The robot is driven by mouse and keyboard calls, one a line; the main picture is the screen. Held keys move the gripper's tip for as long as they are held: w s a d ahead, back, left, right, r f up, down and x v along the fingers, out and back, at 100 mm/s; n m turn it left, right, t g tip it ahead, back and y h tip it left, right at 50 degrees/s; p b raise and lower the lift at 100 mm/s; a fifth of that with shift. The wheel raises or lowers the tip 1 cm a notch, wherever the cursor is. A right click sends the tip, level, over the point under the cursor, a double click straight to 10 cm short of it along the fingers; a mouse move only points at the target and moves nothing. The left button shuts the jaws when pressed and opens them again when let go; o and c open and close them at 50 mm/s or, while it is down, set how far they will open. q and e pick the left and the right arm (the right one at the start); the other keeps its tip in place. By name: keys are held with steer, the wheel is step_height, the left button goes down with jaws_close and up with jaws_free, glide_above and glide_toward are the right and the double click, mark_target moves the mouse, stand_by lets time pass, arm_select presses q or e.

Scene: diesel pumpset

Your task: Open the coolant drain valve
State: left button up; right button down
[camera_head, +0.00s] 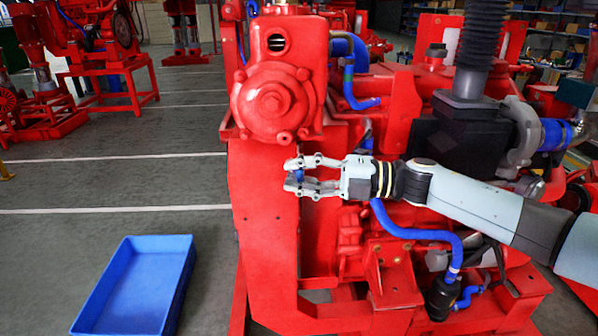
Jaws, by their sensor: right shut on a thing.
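The red diesel pumpset (265,210) fills the middle and right of the head view. My right gripper (292,176) reaches in from the right across the front of the engine. Its fingers are closed around a small blue part (298,175) at the edge of a red upright panel. This blue part looks like the drain valve's handle, but the fingers hide most of it. The valve body cannot be made out. My left gripper is not in the view.
A blue tray (185,285) lies on the grey floor at the lower left. Blue hoses (420,234) run below my right forearm. A black exhaust pipe (478,50) stands upright behind it. Other red machines stand at the far left, with open floor between.

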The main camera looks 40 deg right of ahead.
steer(key=shift+w+a+r+m+t+h+p, duration=0.2)
steer(key=shift+a+r+m+t+h+p, duration=0.25)
steer(key=shift+m+t+h+p, duration=0.45)
steer(key=shift+w+m+t+h+p, duration=0.15)
steer(key=shift+m+t+h+p, duration=0.15)
steer(key=shift+t+h+p, duration=0.15)
steer(key=c, duration=1.5)
jaws_free()
steer(key=shift+o, duration=1.3)
steer(key=shift+f, duration=0.1)
